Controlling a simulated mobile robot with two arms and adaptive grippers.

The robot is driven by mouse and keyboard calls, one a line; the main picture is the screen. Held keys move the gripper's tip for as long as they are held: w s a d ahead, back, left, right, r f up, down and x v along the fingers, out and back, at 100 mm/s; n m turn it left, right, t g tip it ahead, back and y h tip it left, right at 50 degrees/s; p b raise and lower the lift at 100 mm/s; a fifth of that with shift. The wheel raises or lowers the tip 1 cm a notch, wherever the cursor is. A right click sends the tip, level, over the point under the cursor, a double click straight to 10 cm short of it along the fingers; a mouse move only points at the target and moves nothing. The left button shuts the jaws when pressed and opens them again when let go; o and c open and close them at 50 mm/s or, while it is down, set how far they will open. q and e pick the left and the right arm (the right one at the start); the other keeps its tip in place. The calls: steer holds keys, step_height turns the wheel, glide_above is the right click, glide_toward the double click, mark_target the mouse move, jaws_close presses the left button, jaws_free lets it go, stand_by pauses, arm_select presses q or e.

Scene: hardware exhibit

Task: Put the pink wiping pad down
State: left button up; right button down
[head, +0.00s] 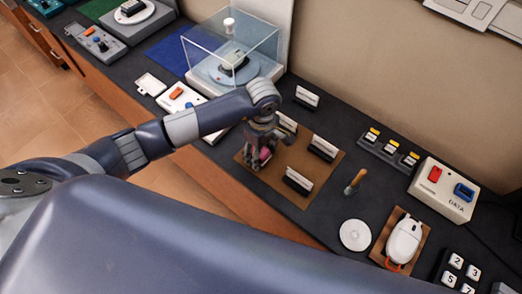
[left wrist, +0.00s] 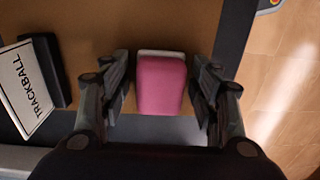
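The pink wiping pad (left wrist: 161,85) is between the two fingers of my left gripper (left wrist: 160,72) in the left wrist view. A pale edge shows along its far end. Brown surface shows between the pad and the left finger, and a narrow gap shows at the right finger, so the gripper looks open around it. In the head view my left gripper (head: 261,148) is low over the brown mat (head: 290,159), with a bit of the pink pad (head: 265,155) visible. Whether the pad rests fully on the mat is hard to tell. My right gripper is not in view.
Several label stands are on or by the mat, including the TRACKBALL card (left wrist: 27,87). A brush-like tool (head: 355,181), a white disc (head: 355,235), a mouse (head: 404,241) and a DATA box (head: 444,190) are to the right. A clear case (head: 232,50) stands behind left.

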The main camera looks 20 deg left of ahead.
mark_target(262, 150)
arm_select(q)
steer(key=shift+r, duration=0.15)
steer(key=shift+r, duration=0.2)
step_height(262, 150, up, 12)
steer(key=b, duration=0.2)
steer(key=shift+w+f+b, duration=0.15)
steer(key=shift+b, duration=0.25)
